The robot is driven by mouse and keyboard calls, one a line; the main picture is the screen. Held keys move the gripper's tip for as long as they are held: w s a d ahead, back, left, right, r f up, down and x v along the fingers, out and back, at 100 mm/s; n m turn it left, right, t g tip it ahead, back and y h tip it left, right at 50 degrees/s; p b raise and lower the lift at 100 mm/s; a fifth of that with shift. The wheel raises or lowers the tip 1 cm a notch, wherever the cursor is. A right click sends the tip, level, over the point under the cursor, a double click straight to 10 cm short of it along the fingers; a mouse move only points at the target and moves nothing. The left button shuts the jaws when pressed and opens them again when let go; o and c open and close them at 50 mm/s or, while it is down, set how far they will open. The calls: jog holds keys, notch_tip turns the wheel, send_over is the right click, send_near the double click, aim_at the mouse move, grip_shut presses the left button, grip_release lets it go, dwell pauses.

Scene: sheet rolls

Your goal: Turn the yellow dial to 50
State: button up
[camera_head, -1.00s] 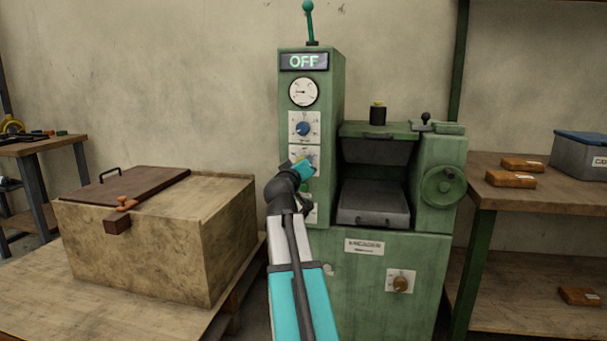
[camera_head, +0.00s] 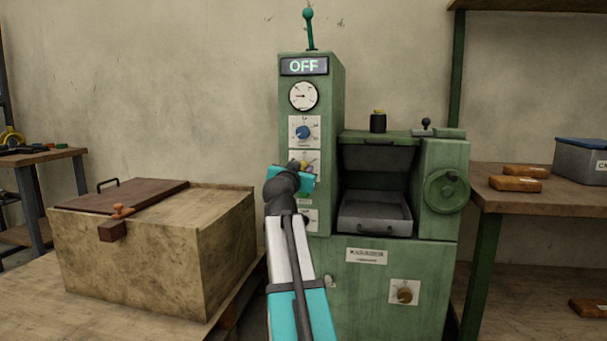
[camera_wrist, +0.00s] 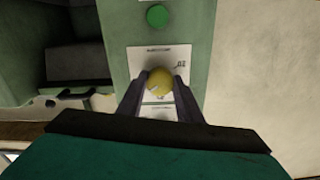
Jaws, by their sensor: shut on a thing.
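The yellow dial (camera_wrist: 160,82) sits on a white scale plate (camera_wrist: 140,58) on the green machine's front column. My gripper (camera_wrist: 159,88) is shut on the dial, one dark finger on each side of it. The plate shows upside down in the wrist view, and a number beside the dial is too small to read surely. In the head view the dial (camera_head: 304,167) is mostly hidden behind my gripper (camera_head: 306,172). The dial's exact setting cannot be read.
The machine's display (camera_head: 304,66) reads OFF. A blue dial (camera_head: 303,132) and a round gauge (camera_head: 303,96) are above the yellow dial. A green button (camera_wrist: 157,16) shows in the wrist view. A wooden box (camera_head: 150,250) stands at left, a shelf table (camera_head: 535,205) at right.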

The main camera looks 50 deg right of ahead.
jog(key=shift+w+a+f, duration=0.15)
jog(key=shift+f, duration=0.05)
dwell(0.3)
jog(key=o, duration=1)
jog(key=shift+o, duration=0.2)
jog(key=shift+r, duration=0.1)
jog(key=p+v, duration=0.4)
jog(key=v, duration=0.9)
jog(key=shift+s+a, duration=0.25)
jog(key=shift+a, duration=0.1)
jog(key=shift+r+p, duration=0.1)
jog(key=shift+p, duration=0.25)
